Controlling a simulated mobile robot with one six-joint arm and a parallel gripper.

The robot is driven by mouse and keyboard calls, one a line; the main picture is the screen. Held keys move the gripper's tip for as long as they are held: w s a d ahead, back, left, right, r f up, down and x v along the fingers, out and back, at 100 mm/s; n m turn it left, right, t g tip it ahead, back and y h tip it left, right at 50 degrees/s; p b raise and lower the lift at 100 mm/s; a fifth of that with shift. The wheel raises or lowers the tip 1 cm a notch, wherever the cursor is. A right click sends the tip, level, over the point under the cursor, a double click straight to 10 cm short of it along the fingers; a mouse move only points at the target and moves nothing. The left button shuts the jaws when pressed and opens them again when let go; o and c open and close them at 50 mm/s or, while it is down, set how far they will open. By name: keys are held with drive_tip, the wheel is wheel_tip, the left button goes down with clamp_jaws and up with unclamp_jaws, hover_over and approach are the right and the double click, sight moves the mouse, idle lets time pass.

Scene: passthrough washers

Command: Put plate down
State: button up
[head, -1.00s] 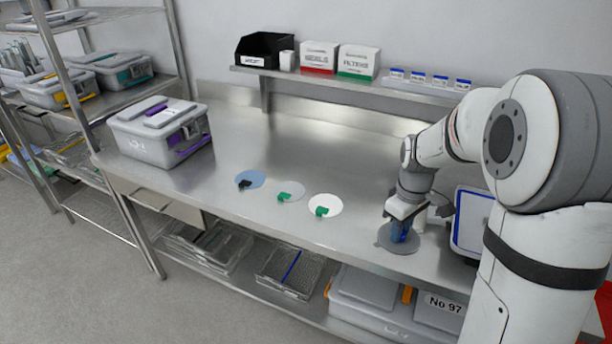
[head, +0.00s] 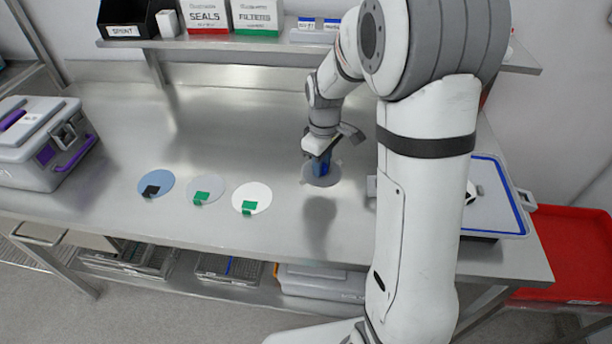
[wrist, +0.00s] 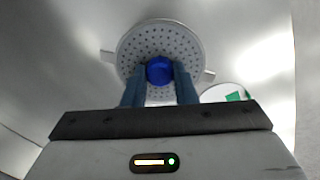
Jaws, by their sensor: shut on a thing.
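A round grey plate (head: 318,181) hangs under my gripper (head: 320,163) in the head view, with a dark shadow on the steel bench (head: 240,130) in front of it. It appears to be above the bench, but the gap is hard to judge. The wrist view shows the plate (wrist: 140,48) as perforated, with side tabs and a blue knob (wrist: 160,70) in its middle. My gripper's blue fingers (wrist: 160,78) are shut on this knob.
A white disc (head: 250,192), a grey disc (head: 207,185) and a blue disc (head: 156,178), each with a tab, lie to the left. A grey case (head: 40,140) stands far left. A blue-edged tray (head: 500,215) is on the right, behind my arm. A shelf (head: 230,43) runs along the back.

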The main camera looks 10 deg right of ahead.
sight(321, 192)
wheel_tip(321, 192, down, 3)
drive_tip(key=shift+w+f, duration=0.1)
drive_tip(key=shift+f+p, duration=0.35)
drive_tip(key=shift+f, duration=1.8)
drive_tip(key=shift+f, duration=0.2)
drive_tip(key=o, duration=1)
